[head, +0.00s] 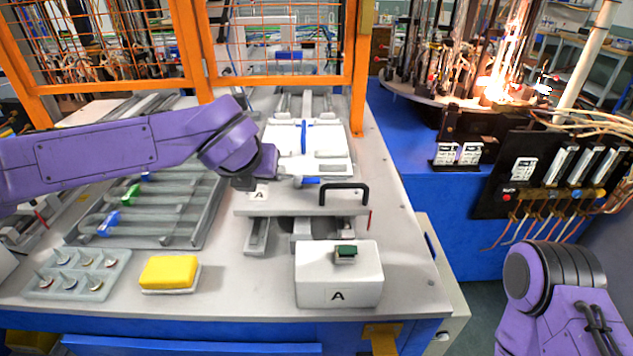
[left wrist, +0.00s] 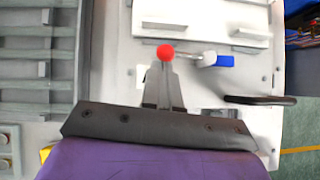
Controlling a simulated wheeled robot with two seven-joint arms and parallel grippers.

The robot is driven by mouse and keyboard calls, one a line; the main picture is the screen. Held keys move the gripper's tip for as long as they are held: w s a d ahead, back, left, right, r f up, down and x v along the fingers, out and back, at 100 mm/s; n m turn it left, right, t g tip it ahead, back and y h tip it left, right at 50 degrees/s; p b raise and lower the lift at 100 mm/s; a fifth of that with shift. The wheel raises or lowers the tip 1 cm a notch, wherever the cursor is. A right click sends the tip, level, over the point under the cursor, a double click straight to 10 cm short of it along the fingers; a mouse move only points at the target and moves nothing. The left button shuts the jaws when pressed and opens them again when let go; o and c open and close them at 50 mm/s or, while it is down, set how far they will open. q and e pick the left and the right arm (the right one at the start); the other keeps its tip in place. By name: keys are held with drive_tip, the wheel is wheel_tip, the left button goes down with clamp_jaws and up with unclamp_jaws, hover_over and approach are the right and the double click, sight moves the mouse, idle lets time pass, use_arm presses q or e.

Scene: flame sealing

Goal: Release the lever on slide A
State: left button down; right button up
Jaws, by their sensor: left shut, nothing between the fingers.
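A plate labelled A (head: 285,208) with a black handle (head: 345,187) sits in front of a white slide (head: 330,150) that has a blue strip along its middle. In the left wrist view a red ball knob (left wrist: 165,52) shows at my fingertips, with a metal rod and a blue-and-white piece (left wrist: 218,59) to its right. My left gripper (head: 246,183) is at the left end of the labelled plate, shut and empty; it also shows in the left wrist view (left wrist: 165,70). Whether it touches the knob is unclear. My right gripper is out of view.
A white box labelled A (head: 338,285) with a green button (head: 345,252) stands at the front. A yellow sponge (head: 169,272) and a tray of small pegs (head: 80,275) lie front left. Orange guard posts (head: 362,65) rise behind. A sparking machine (head: 495,90) is back right.

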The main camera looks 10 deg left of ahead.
use_arm(q)
drive_tip(key=shift+w+a, duration=0.1)
idle(0.6)
drive_tip(key=shift+r, duration=0.3)
drive_tip(key=p+v, duration=0.5)
drive_tip(key=v, duration=0.4)
drive_tip(key=shift+s+a, duration=0.15)
drive_tip(key=shift+s, duration=0.25)
drive_tip(key=shift+w, duration=0.15)
drive_tip(key=shift+a+r, duration=0.1)
